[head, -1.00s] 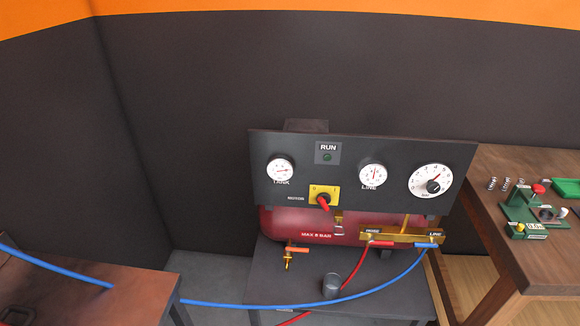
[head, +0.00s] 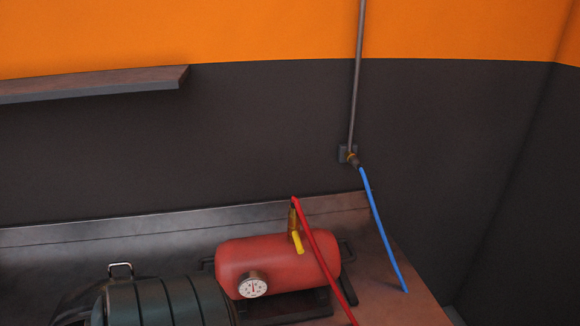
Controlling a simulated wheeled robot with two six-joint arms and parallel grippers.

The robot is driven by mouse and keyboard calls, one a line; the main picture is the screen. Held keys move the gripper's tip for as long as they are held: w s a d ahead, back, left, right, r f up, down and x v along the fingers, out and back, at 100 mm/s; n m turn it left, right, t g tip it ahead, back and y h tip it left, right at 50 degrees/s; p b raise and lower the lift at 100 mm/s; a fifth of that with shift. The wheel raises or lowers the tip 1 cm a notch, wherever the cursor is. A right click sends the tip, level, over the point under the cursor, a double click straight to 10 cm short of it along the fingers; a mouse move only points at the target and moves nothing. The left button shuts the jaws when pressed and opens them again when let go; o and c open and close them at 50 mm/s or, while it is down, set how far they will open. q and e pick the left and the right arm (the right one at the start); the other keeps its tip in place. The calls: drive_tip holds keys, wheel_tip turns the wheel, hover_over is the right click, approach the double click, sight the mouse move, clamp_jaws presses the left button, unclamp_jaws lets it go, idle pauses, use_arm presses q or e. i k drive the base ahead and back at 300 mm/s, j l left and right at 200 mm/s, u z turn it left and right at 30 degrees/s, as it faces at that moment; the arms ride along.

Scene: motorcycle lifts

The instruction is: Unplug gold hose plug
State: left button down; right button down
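A small gold plug (head: 353,161) sits at a dark wall socket (head: 345,153) below a vertical grey pipe in the head view. A blue hose (head: 377,222) runs from it down onto the bench at right. The gold end appears joined to the socket and the hose. Another brass fitting (head: 293,218) with a yellow lever stands on top of the red tank, with a red hose (head: 320,252) at it. Neither of my grippers is in view.
The red tank (head: 265,262) with a round gauge (head: 252,285) lies on the bench (head: 180,228). A dark green ribbed container (head: 160,302) stands at lower left. A wooden shelf (head: 95,84) is on the wall at upper left. The wall around the socket is clear.

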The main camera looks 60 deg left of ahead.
sight(294, 221)
drive_tip(key=u, duration=1.8)
